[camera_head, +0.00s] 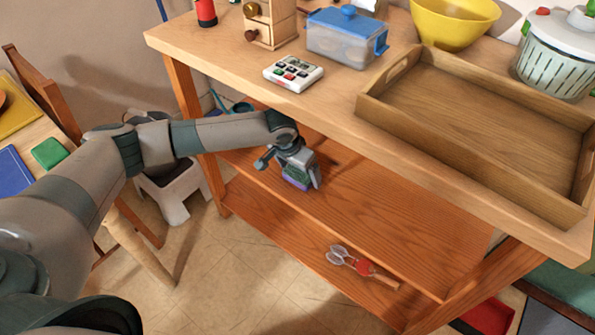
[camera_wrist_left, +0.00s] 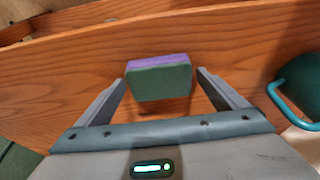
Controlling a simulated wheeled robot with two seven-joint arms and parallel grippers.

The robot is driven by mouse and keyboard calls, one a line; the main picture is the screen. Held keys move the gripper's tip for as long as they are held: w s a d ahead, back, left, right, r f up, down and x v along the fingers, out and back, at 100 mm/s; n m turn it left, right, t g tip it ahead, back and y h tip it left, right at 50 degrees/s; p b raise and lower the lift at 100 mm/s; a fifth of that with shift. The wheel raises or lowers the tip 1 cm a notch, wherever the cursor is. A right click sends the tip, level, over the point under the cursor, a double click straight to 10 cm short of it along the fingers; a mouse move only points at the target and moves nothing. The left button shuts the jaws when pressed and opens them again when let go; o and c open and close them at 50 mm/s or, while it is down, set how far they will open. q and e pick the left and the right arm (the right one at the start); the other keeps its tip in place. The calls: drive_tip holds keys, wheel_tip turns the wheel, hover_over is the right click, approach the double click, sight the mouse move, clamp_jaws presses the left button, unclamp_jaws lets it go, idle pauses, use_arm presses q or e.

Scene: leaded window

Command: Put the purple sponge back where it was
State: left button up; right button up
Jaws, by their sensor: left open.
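The purple sponge (camera_wrist_left: 158,80) has a purple layer and a green face. In the left wrist view it sits between the two open fingers of my left gripper (camera_wrist_left: 163,88), with a visible gap on each side. In the head view the sponge (camera_head: 296,178) shows at the left end of the table's middle shelf (camera_head: 350,215). My left gripper (camera_head: 300,177) is over it there and partly hides it. My right gripper is not in view.
A stool (camera_head: 172,195) stands at left.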

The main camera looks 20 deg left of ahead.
use_arm(q)
drive_tip(key=shift+s+r, duration=0.1)
drive_tip(key=shift+r, duration=0.45)
drive_tip(key=shift+s+a+r, duration=0.15)
drive_tip(key=shift+s, duration=0.15)
drive_tip(key=s+a+p, duration=0.1)
drive_tip(key=s+a, duration=0.3)
drive_tip(key=s, duration=0.7)
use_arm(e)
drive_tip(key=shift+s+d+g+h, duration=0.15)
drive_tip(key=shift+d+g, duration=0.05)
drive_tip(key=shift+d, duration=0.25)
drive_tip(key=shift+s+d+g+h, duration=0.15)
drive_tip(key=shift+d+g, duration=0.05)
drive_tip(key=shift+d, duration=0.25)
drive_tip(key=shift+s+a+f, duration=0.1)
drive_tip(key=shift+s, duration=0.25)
